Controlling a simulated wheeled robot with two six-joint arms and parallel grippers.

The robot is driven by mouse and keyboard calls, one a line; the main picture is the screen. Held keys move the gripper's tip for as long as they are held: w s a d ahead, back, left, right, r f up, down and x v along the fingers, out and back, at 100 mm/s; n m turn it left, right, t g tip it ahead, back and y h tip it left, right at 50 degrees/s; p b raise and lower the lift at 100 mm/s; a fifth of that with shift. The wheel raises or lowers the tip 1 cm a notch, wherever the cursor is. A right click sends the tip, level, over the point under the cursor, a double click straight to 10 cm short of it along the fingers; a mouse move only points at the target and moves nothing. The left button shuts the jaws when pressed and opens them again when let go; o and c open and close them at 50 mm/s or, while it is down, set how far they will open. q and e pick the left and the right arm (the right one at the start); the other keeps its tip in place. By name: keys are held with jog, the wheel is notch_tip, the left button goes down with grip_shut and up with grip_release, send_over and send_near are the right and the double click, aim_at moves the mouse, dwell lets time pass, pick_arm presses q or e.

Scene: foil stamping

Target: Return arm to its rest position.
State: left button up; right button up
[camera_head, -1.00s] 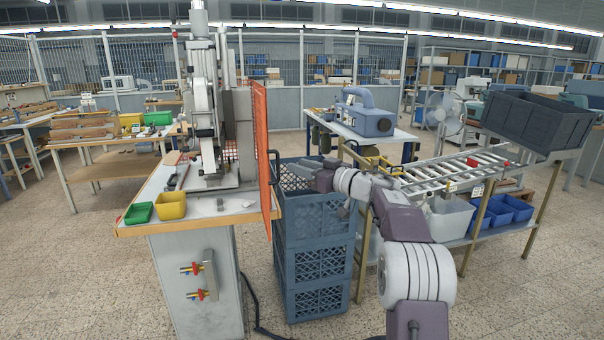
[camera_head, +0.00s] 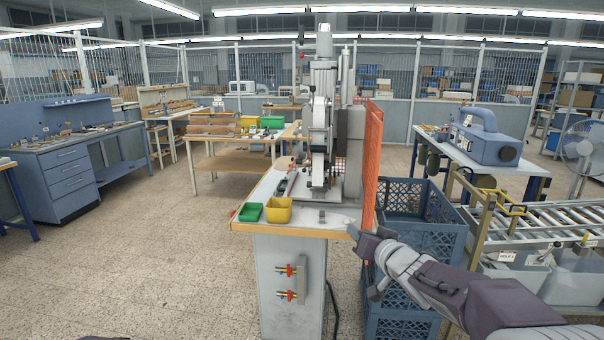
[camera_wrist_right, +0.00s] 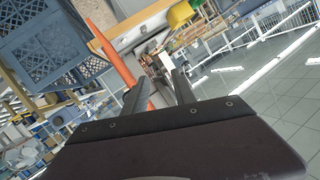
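My right arm (camera_head: 450,288) reaches in from the lower right of the head view. Its gripper (camera_head: 358,236) is in front of the blue crates, close in the picture to the press table's right corner. In the right wrist view the two dark fingers of this gripper (camera_wrist_right: 157,88) stand apart with nothing between them. My left gripper is not in view.
The stamping press (camera_head: 322,130) stands on a table (camera_head: 300,228) with a green bin (camera_head: 250,212) and a yellow bin (camera_head: 278,210). An orange guard (camera_head: 371,160) and stacked blue crates (camera_head: 400,240) are beside it. A roller conveyor (camera_head: 560,218) is right. Floor at left is clear.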

jog(key=s+d+f+m+g+h, duration=0.1)
jog(key=s+d+f+g+h, duration=0.2)
jog(key=s+f+g, duration=1.05)
jog(key=s+f+n, duration=0.2)
jog(key=s+f, duration=1)
jog(key=s, duration=0.5)
jog(key=shift+f, duration=0.25)
jog(key=shift+a, duration=0.1)
